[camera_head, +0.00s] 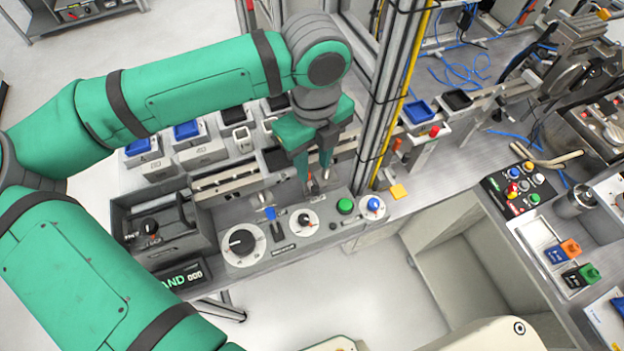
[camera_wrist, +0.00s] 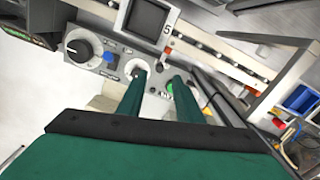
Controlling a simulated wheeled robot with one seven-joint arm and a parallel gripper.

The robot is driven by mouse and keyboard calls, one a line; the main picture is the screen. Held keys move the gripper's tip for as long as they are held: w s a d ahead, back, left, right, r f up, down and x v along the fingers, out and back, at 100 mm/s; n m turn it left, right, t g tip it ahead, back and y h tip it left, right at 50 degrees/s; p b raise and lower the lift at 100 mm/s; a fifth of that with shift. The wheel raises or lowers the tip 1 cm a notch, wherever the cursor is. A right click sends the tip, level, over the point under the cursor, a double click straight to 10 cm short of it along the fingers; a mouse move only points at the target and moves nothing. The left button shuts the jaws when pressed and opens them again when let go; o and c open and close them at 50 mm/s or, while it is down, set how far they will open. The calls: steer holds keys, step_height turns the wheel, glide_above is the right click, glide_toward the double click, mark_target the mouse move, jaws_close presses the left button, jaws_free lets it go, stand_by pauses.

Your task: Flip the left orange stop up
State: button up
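A small orange piece (camera_head: 326,173) shows right at my gripper's fingertips, by the rail and the front panel; it is partly hidden, and I cannot tell whether it is up or down. Another small orange-red piece (camera_head: 397,143) stands farther right, behind the upright posts. In the wrist view, a small orange piece (camera_wrist: 168,51) lies just beyond the fingertips. My gripper (camera_head: 315,182) points down over the panel's back edge. Its two green fingers are apart with nothing seen between them; the gap also shows in the wrist view (camera_wrist: 160,78). Contact with the orange piece cannot be told.
The control panel has a large black dial (camera_head: 241,242), a smaller dial (camera_head: 304,222), a blue lever (camera_head: 270,213), a green button (camera_head: 345,206) and a blue button (camera_head: 372,204). Upright metal posts (camera_head: 387,110) stand close right of my gripper. Blue and black trays sit behind.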

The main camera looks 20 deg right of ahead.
mark_target(315, 188)
steer(key=f, duration=0.8)
steer(key=shift+s+f, duration=0.2)
steer(key=shift+f, duration=0.1)
